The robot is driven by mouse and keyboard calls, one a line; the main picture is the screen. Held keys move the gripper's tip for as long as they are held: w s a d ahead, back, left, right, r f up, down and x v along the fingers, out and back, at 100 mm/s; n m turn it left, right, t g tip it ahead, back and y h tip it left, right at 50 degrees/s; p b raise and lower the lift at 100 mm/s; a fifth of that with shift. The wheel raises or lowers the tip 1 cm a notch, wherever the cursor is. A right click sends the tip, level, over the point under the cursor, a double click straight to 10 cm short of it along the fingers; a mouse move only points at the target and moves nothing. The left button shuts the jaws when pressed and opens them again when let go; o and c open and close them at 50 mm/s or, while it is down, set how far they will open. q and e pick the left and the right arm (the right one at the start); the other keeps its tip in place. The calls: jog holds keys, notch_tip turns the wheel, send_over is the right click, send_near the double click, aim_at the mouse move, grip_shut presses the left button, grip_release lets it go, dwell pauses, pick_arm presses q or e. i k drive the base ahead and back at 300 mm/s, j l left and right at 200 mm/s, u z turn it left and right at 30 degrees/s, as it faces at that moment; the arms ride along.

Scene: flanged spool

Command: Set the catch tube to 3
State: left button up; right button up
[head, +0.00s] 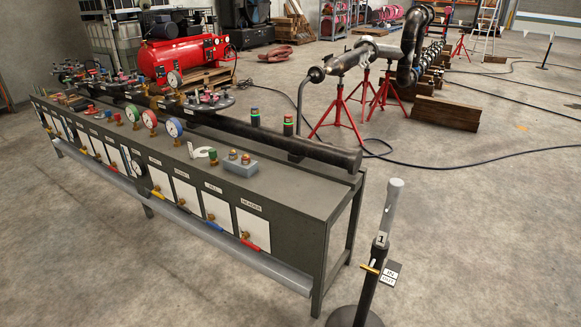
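A pale grey tube (393,205), which looks like the catch tube, rises from a dark upright post (371,285) at the lower right. The tube leans slightly. A small plate with the number 1 (380,240) shows near the joint of tube and post. A brass-coloured pin or lever (370,267) sticks out to the left below it. A small two-part white tag (391,273) hangs at its right; it seems to read IN over OUT. The post stands on a round dark base (354,317), cut off by the lower edge. Neither of my grippers is in view.
Left of the post is a long dark bench (290,190) with gauges, valves and white front panels (253,229) with coloured handles. Red stands (340,110) hold piping behind. A black cable (470,160) crosses the floor. Concrete floor right of the post is clear.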

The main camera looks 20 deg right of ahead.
aim_at(395, 186)
jog(key=k+z, duration=0.1)
jog(key=z, duration=1)
